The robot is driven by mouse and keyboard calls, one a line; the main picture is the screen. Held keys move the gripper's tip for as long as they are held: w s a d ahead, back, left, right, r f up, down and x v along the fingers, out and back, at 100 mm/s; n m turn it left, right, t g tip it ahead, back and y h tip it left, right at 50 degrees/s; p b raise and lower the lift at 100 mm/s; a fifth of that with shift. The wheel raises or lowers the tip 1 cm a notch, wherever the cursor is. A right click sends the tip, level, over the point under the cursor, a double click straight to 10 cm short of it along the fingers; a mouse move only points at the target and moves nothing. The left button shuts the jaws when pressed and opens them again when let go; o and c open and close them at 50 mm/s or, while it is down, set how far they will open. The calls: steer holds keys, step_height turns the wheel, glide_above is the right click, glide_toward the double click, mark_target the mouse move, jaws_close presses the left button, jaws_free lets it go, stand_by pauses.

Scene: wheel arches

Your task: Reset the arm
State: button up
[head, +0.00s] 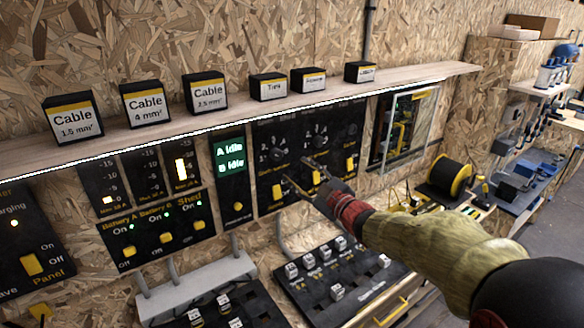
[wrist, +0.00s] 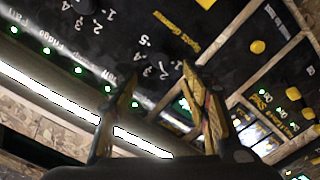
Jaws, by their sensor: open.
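My arm (head: 425,235) reaches in from the lower right of the head view, in a tan sleeve with a red and black wrist. My gripper (head: 297,172) is in front of the black panel with dials and yellow switches (head: 270,160). In the wrist view my gripper (wrist: 158,82) has its two fingers apart with nothing between them. The panel's dial (wrist: 158,68) shows beyond the fingertips. I cannot tell whether the fingertips touch the panel.
A wooden shelf (head: 210,122) with several labelled boxes runs above the panels. A black connector board (head: 335,272) lies below my gripper.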

steer(key=shift+s+d, duration=0.25)
steer(key=shift+s, duration=0.15)
steer(key=d+f+m+g+h, duration=0.2)
steer(key=d+f+m+h, duration=0.3)
steer(key=d+f+h, duration=0.5)
steer(key=s+d+f+m+g, duration=0.3)
steer(key=s+d+f, duration=0.2)
steer(key=s, duration=0.2)
steer(key=s+d+m+g+h, duration=0.1)
steer(key=s+d+m+g, duration=0.15)
steer(key=s, duration=0.85)
steer(key=s+d+m+g, duration=0.1)
steer(key=s+m+g, duration=0.2)
steer(key=s, duration=0.8)
steer(key=s+a+r, duration=0.1)
steer(key=s+r, duration=0.2)
steer(key=s, duration=0.3)
steer(key=s+a+r+m+t+y, duration=0.1)
steer(key=s+r, duration=0.2)
steer(key=s, duration=0.3)
steer(key=shift+s+r, duration=0.2)
steer(key=shift+r, duration=0.05)
